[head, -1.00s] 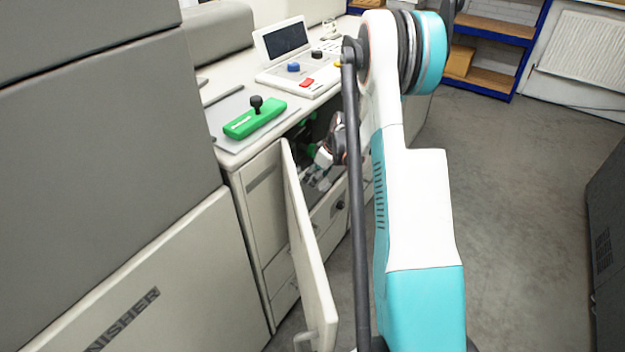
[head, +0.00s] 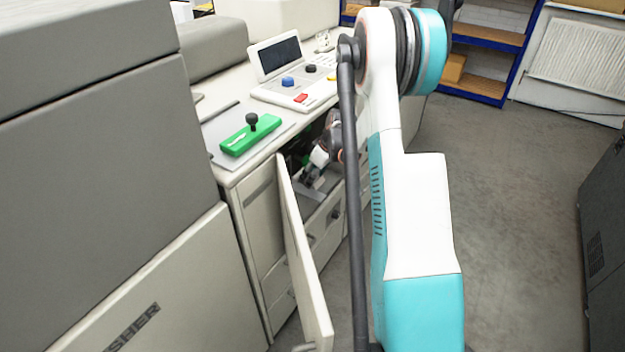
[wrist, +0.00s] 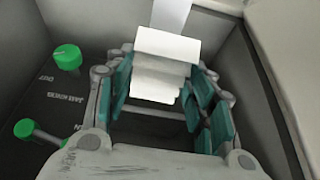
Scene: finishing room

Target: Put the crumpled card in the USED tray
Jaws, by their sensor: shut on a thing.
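The crumpled card (wrist: 160,77) is white and creased into folds in the wrist view. My gripper (wrist: 162,92) is shut on it, with teal-padded fingers on both sides. In the head view my gripper (head: 311,178) is low inside the open cabinet of the machine, behind the door. A pale flat patch shows below it there; I cannot tell whether it is the card. I cannot make out the USED tray in either view.
The open cabinet door (head: 304,262) stands close in front of my gripper. Inside are a green knob (wrist: 67,57) and a green-tipped lever (wrist: 26,129) at left. A green tool (head: 250,134) and a control console (head: 290,85) sit on the worktop.

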